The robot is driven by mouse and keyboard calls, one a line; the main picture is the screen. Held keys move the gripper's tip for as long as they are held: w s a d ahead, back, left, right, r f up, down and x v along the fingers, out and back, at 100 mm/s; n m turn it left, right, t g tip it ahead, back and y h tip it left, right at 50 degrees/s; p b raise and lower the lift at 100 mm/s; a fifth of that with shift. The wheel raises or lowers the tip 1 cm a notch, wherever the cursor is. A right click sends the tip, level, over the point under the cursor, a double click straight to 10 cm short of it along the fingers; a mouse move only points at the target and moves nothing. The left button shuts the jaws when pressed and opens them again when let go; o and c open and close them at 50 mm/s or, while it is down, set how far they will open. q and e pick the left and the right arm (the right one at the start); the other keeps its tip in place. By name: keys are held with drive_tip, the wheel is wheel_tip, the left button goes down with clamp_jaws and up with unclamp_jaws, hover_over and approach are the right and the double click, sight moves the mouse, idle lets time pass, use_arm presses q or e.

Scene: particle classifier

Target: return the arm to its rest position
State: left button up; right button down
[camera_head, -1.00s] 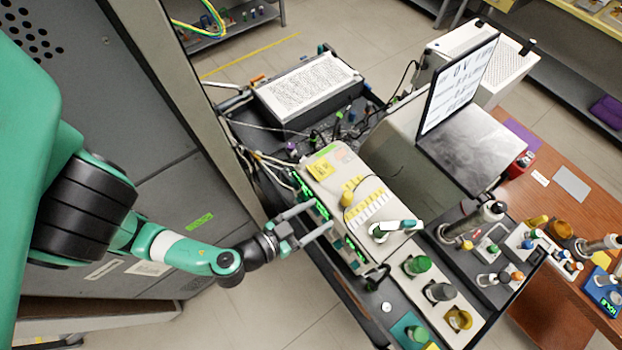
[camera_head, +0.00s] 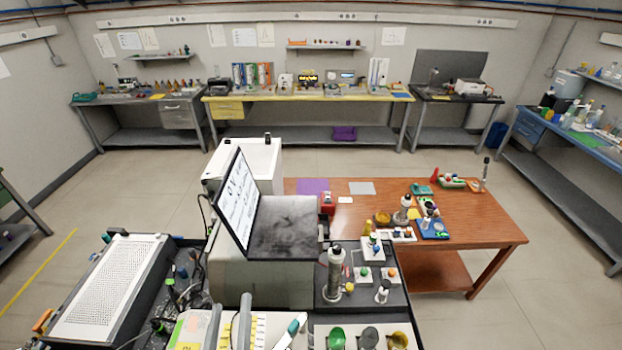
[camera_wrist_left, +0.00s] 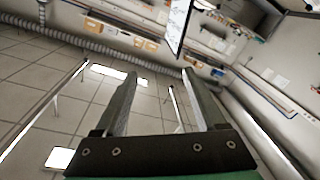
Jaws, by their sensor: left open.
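My left gripper (camera_head: 230,304) shows at the bottom of the head view, with its two grey fingers pointing up in front of the instrument's pale keyed top (camera_head: 258,330). The fingers are apart with nothing between them; they also show open and empty in the left wrist view (camera_wrist_left: 157,78). Most of my left arm is out of the head view. My right gripper is in neither view.
A perforated box (camera_head: 108,285) is at the left, and green, grey and yellow knobs (camera_head: 368,338) at the right. A brown table (camera_head: 470,230) stands beyond, with open floor around it.

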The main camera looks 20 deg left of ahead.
use_arm(q)
drive_tip(key=w+a+r+n+t+y+p, duration=0.1)
drive_tip(key=w+r+t, duration=0.2)
drive_tip(key=r, duration=1.2)
drive_tip(key=w+a+r+n+t+p, duration=0.1)
drive_tip(key=w+r+t, duration=0.15)
drive_tip(key=r, duration=1.35)
drive_tip(key=s+d+r+m+t+h, duration=0.2)
drive_tip(key=s+r+m+t+h, duration=0.1)
drive_tip(key=r, duration=0.5)
drive_tip(key=s+d+r+m+t+h, duration=0.3)
drive_tip(key=r, duration=0.4)
wheel_tip(320, 180, down, 12)
drive_tip(key=d+m+h+b, duration=0.2)
drive_tip(key=m+h+b, duration=0.3)
drive_tip(key=b, duration=0.6)
drive_tip(key=m, duration=0.2)
drive_tip(key=shift+d+m+b, duration=0.3)
drive_tip(key=shift+m+b, duration=0.1)
